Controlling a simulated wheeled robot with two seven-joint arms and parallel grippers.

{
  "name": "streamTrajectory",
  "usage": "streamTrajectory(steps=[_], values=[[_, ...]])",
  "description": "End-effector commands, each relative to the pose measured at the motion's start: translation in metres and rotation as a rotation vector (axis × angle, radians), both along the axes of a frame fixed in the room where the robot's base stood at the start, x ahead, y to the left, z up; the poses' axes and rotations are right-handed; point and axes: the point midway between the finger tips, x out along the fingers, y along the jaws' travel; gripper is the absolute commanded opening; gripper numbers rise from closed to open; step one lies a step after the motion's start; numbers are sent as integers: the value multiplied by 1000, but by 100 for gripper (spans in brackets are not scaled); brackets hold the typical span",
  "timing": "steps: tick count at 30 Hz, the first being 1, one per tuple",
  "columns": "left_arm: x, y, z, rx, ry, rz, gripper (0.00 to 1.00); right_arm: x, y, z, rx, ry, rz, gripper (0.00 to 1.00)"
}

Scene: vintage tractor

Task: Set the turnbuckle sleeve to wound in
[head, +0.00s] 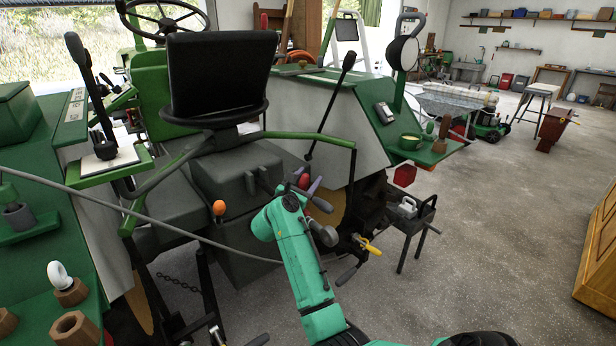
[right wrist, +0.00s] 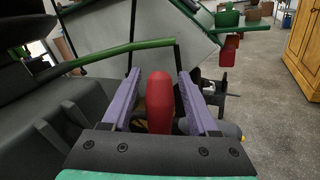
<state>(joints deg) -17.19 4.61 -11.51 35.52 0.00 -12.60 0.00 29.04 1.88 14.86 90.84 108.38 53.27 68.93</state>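My right gripper (head: 307,184) is at the rear of the tractor, beside the seat's base. In the right wrist view its two purple fingers (right wrist: 157,82) stand apart, one on each side of a rounded red grip (right wrist: 159,105). A narrow gap shows on both sides of the grip, so the fingers seem not to be shut on it. In the head view red also shows at the fingers (head: 304,180). I cannot tell for sure which part is the turnbuckle sleeve. A yellow handle (head: 369,246) sits right of my right forearm. My left gripper is not in view.
The black seat (head: 222,75) and green rail (head: 310,137) stand close behind and left of the gripper. An orange knob (head: 219,208) is to its left. A dark tray stand (head: 412,215) is to the right. Open floor lies farther right.

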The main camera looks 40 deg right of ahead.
Motion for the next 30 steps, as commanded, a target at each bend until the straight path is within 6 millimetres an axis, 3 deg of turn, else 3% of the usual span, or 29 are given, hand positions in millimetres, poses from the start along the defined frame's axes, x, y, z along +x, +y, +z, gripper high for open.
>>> streamTrajectory(steps=[1,4,30], values=[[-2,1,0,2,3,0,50,0,0,0,0,0,0,37],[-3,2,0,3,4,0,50,0,0,0,0,0,0,0],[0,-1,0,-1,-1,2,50,0,0,1,-3,1,-1,0]])
